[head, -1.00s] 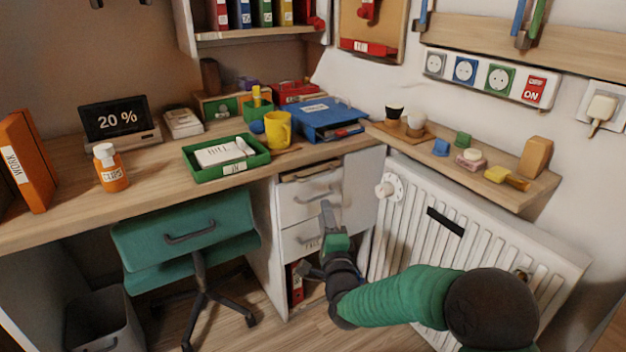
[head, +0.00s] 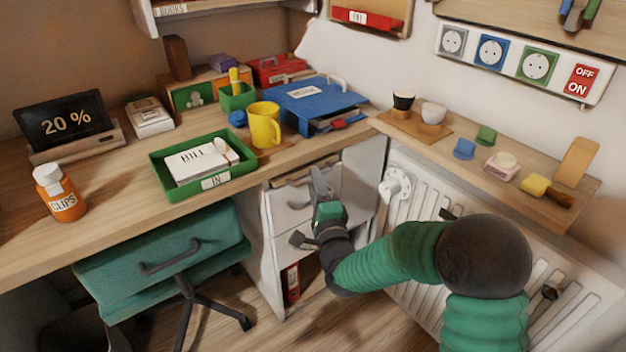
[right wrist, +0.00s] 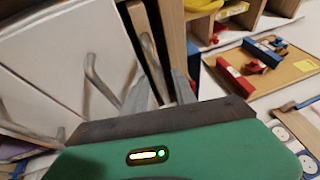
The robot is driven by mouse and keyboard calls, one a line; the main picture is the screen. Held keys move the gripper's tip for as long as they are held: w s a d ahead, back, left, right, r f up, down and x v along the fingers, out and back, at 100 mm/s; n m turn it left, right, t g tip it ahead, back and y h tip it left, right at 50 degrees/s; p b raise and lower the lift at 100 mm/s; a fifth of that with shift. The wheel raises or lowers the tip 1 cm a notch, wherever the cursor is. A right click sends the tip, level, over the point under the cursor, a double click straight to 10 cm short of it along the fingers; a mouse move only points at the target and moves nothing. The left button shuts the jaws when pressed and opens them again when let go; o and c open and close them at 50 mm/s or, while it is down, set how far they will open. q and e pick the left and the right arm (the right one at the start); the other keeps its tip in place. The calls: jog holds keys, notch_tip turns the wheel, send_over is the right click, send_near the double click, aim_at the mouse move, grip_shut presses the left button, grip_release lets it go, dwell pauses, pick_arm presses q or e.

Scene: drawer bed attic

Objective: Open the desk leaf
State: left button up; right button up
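The desk leaf (head: 306,172) is a thin wooden board just under the desktop, at the top of the white drawer unit. My right gripper (head: 319,182) is in front of the top drawer, just below the leaf. My left gripper is not in view.
White drawers (head: 290,205) with bar handles lie under the leaf. A radiator (head: 440,200) with a white knob stands to the right. A green chair (head: 150,260) stands at the left. A green tray (head: 165,180) and yellow mug (head: 264,128) stand on the desk.

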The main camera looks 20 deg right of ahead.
jog(key=shift+a, duration=0.1)
jog(key=c, duration=0.7)
jog(key=shift+f, duration=0.2)
dwell(0.7)
